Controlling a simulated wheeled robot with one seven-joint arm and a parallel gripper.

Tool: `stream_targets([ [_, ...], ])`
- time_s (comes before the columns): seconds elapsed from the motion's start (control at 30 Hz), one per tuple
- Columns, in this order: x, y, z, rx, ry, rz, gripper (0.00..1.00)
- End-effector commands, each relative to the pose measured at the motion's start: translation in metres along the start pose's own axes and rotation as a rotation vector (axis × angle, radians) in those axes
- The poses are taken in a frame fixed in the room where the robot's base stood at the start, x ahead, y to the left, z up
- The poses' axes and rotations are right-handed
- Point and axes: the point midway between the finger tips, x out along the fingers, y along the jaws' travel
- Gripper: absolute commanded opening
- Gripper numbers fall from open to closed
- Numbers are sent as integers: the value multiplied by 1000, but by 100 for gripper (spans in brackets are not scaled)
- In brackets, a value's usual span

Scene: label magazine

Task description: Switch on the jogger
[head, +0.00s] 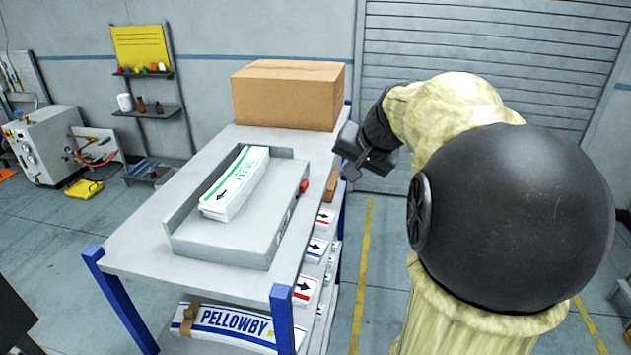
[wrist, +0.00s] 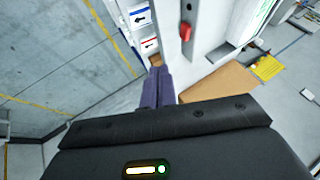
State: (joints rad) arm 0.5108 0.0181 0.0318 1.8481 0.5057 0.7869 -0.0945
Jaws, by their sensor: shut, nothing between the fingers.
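The jogger (head: 235,245) is a grey tray-like unit on the table top, with a stack of white and green labels (head: 235,182) lying in it. A red switch (head: 303,187) sits on its right side; it also shows in the wrist view (wrist: 185,32), near the top. Whether the switch is on or off, I cannot tell. My gripper (head: 348,174) is to the right of the switch, past the table's edge and apart from it. In the wrist view its dark fingers (wrist: 158,72) are together and hold nothing. The fingertips are below and left of the switch there.
A cardboard box (head: 288,95) stands at the table's back end. A small brown block (head: 331,186) is by the right edge. The floor right of the table is clear.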

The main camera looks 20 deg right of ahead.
Motion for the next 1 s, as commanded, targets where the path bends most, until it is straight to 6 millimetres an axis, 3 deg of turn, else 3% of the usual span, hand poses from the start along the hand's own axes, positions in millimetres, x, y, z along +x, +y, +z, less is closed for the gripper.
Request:
stream_targets([
  [0.17, 15, -1, 0, 1, -4, 0, 0],
  [0.67, 100, -1, 1, 1, -8, 1, 0],
  [0.8, 105, -20, -1, -4, -5, 0, 0],
  [1.0, 114, -34, 0, -2, -3, 0, 0],
])
